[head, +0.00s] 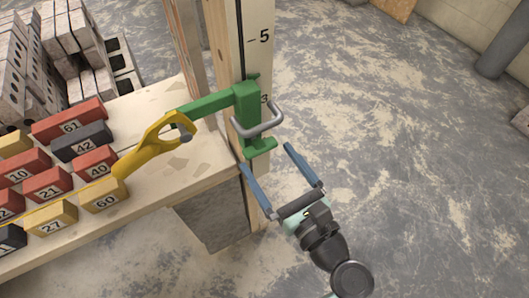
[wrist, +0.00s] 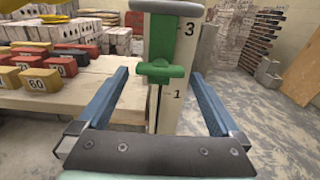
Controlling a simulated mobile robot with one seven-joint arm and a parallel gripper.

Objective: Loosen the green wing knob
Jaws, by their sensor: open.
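The green wing knob (head: 259,147) sits low on the green clamp (head: 246,105), which is mounted on an upright wooden post (head: 256,30) with number marks. In the wrist view the knob (wrist: 161,72) shows as a rounded bar with a short stem below it, in front of the post. My gripper (head: 266,157) is open, its two blue fingers pointing at the post. In the wrist view the knob appears between the fingertips, with a gap on each side. I see no contact. Whether the fingertips reach as far as the knob, I cannot tell.
A grey bent handle (head: 262,124) sticks out from the clamp just above the knob. Several numbered blocks (head: 68,130) stand on the bench. The floor (head: 400,150) to the right is clear.

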